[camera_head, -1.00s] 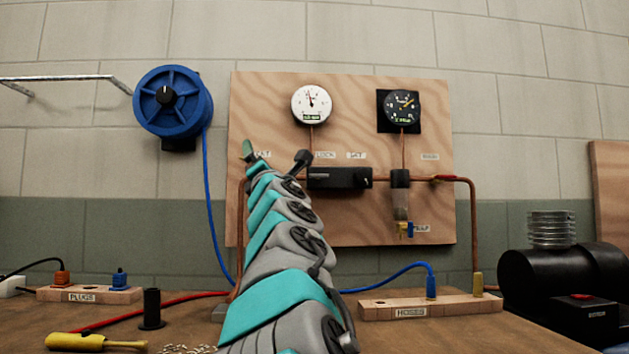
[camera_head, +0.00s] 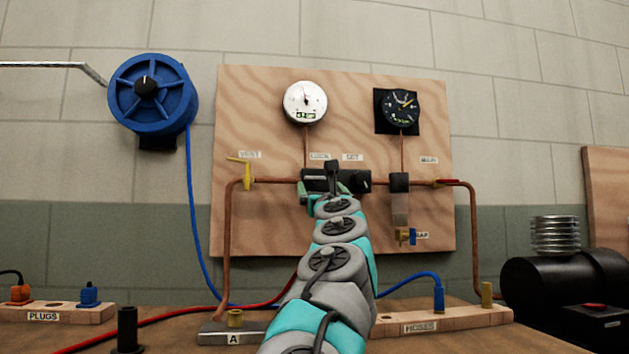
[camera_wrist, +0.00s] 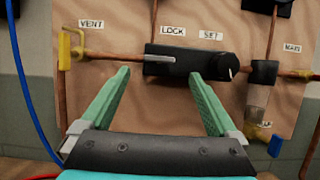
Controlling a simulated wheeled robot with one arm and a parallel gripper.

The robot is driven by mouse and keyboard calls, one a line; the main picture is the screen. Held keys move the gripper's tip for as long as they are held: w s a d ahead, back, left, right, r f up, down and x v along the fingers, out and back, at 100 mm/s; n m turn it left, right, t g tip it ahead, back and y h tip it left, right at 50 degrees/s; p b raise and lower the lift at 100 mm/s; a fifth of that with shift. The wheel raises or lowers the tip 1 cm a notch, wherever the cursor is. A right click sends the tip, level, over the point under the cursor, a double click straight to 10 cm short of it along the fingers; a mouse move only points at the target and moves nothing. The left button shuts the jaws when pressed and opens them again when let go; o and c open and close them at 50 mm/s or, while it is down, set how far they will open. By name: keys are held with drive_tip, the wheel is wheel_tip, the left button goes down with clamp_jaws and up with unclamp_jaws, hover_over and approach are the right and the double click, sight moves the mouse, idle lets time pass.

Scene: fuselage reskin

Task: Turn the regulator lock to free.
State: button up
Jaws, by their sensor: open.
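The regulator (camera_wrist: 187,66) is a black block on the plywood panel, on the copper pipe; it also shows in the head view (camera_head: 314,180). A LOCK label (camera_wrist: 173,30) sits above its left part and a SET label (camera_wrist: 210,36) above its right. The lock lever (camera_wrist: 160,59) is a pale bar lying about level along the block's left face. A round black set knob (camera_wrist: 232,70) is at the right end. In the head view my gripper (camera_head: 331,188) hides part of the block.
A yellow vent handle (camera_wrist: 66,48) is left of the regulator. A clear filter bowl (camera_wrist: 257,102) with a blue-handled drain hangs to the right. Two gauges, one white (camera_head: 305,103) and one black (camera_head: 400,106), sit above. A blue hose reel (camera_head: 152,95) is at left.

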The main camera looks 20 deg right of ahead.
sight(315, 179)
drive_tip(key=shift+p+x, duration=1.8)
drive_tip(key=shift+x, duration=1.7)
drive_tip(key=shift+a, duration=0.1)
drive_tip(key=shift+c, duration=0.2)
drive_tip(key=c, duration=1.3)
